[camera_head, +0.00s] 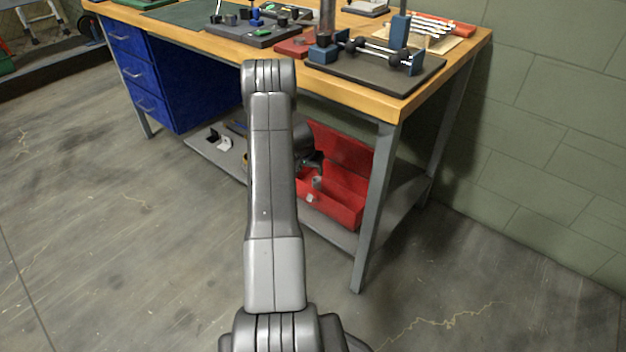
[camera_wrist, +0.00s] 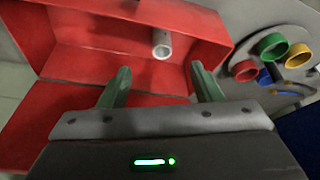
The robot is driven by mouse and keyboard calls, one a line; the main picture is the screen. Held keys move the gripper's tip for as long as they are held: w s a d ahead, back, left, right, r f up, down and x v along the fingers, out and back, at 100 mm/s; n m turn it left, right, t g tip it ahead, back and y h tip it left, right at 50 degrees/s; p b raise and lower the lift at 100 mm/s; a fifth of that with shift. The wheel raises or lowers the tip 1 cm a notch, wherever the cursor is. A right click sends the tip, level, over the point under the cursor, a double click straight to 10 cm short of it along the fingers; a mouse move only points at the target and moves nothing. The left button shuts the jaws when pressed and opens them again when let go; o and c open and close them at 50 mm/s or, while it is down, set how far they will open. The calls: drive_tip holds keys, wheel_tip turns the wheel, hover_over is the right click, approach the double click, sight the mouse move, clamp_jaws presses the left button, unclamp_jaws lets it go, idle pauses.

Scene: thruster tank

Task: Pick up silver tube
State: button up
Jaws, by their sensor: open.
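The silver tube (camera_wrist: 162,43) lies inside the red toolbox (camera_wrist: 185,14), near its back wall in the wrist view. Its round open end faces the camera and its far part is hard to make out. My gripper (camera_wrist: 160,80) is open, its two green fingers spread apart and pointing at the toolbox. The tube is beyond the fingertips, between their lines, and nothing is between the fingers. In the head view the red toolbox (camera_head: 335,205) stands open on the lower shelf, and a small grey piece shows in it. My arm hides part of the toolbox there.
The workbench (camera_head: 390,107) has a wooden top crowded with tools, and its metal leg (camera_head: 375,205) stands right of the toolbox. A blue drawer unit (camera_head: 140,80) is at left. In the wrist view, green (camera_wrist: 273,46), red (camera_wrist: 245,70) and yellow (camera_wrist: 298,55) rings lie right of the toolbox.

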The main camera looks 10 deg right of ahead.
drive_tip(key=b, duration=0.2)
approach(314, 178)
drive_tip(key=f, duration=0.4)
drive_tip(key=d+f, duration=0.1)
drive_tip(key=f, duration=0.1)
drive_tip(key=shift+s, duration=0.15)
drive_tip(key=shift+w+d+b+x, duration=0.15)
drive_tip(key=shift+b+x, duration=0.35)
drive_tip(key=shift+x, duration=0.8)
drive_tip(key=shift+w+d+b+x, duration=0.15)
drive_tip(key=shift+b+x, duration=0.35)
drive_tip(key=shift+x, duration=0.85)
drive_tip(key=shift+s+r, duration=0.1)
drive_tip(key=shift+r, duration=0.05)
drive_tip(key=c, duration=1.1)
